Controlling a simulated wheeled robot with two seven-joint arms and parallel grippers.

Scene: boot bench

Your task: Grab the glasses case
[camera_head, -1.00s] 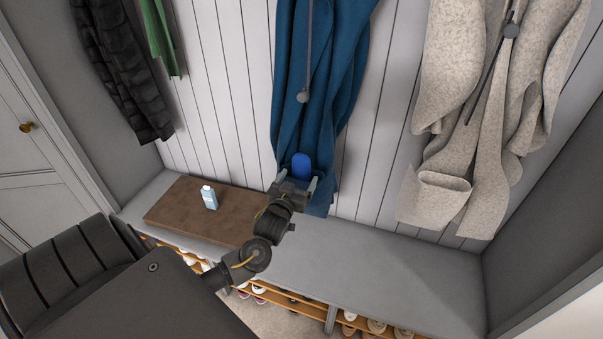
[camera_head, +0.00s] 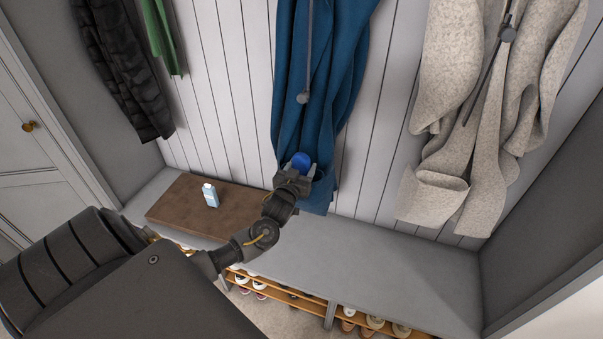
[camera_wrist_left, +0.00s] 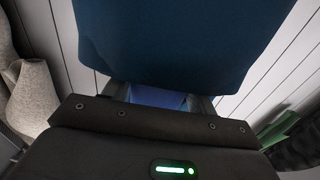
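The glasses case appears to be the small bright blue rounded thing (camera_head: 301,161) at the lower part of the blue coat. My left gripper (camera_head: 299,169) is at it, with one finger on each side. The fingers look spread; I see no clear grip on the case. In the left wrist view, a bright blue patch (camera_wrist_left: 158,97), seemingly the case, shows between the fingers. A large dark blue shape, probably the coat (camera_wrist_left: 165,45), hides the fingertips there. My right gripper is not in view.
The blue coat (camera_head: 318,90) hangs on the slatted wall. A beige coat (camera_head: 440,140) hangs to the right. The grey bench (camera_head: 370,265) carries a brown cushion (camera_head: 180,215) with a small light blue bottle (camera_head: 210,195). Shoes stand below. The bench's right side is clear.

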